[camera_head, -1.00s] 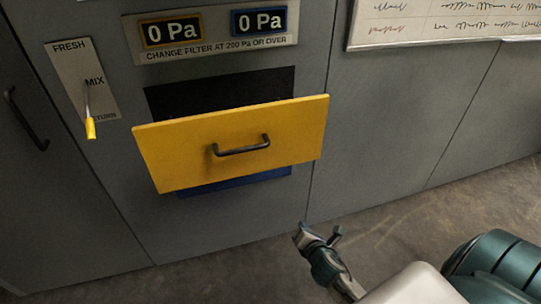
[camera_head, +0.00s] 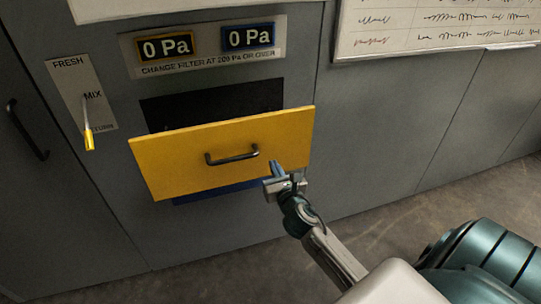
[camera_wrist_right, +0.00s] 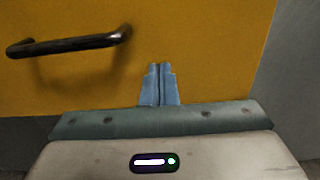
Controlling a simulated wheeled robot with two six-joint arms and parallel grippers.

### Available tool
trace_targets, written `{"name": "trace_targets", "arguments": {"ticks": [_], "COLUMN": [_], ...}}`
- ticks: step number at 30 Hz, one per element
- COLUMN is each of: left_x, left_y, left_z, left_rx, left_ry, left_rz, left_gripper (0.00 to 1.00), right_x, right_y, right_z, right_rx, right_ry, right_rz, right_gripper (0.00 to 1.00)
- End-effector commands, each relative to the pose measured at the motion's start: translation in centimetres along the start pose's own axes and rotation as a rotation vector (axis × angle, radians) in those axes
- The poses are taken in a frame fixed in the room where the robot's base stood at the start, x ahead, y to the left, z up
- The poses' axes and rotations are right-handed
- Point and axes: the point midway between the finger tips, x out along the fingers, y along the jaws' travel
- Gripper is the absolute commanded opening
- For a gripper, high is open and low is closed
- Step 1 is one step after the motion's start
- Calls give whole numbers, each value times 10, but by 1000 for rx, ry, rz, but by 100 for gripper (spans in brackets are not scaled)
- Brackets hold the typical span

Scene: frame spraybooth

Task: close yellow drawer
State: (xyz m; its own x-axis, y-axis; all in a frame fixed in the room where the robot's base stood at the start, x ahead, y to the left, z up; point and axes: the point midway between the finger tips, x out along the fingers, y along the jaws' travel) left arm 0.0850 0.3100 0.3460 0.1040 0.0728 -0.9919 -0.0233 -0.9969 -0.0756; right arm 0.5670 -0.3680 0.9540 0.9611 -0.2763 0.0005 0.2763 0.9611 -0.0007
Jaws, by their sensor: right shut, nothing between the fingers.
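The yellow drawer (camera_head: 190,177) stands pulled out from the grey cabinet, with a dark opening showing behind its top edge. Its black bar handle (camera_head: 232,156) is on the middle of the front. My right gripper (camera_head: 275,168) is shut and empty, in front of the drawer's lower right part, to the right of the handle. In the right wrist view the shut fingertips (camera_wrist_right: 160,72) point at the yellow front (camera_wrist_right: 190,35), with the handle (camera_wrist_right: 70,44) to their left. I cannot tell whether the fingertips touch the front. My left gripper is not in view.
A blue drawer (camera_head: 215,192) shows just under the yellow one. A lever with a yellow tip (camera_head: 89,138) and two pressure displays (camera_head: 165,49) are on the cabinet. A whiteboard (camera_head: 430,25) hangs at upper right.

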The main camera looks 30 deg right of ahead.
Motion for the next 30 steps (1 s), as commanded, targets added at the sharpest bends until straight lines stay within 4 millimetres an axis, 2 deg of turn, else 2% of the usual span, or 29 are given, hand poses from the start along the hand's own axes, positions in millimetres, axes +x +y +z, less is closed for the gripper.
{"name": "trace_targets", "arguments": {"ticks": [3, 9, 24, 30], "left_x": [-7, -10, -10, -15], "left_y": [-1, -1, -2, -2], "left_z": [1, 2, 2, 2], "left_rx": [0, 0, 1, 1], "left_ry": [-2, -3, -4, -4], "left_rz": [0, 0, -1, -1], "left_gripper": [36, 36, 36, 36], "right_x": [21, 40, 45, 62], "right_y": [0, 0, 0, 0], "right_z": [2, 1, 0, 2], "right_rx": [0, 0, 1, 1], "right_ry": [0, 0, 1, -1], "right_rz": [-1, 0, 0, 0], "right_gripper": [0, 0, 0, 0]}}
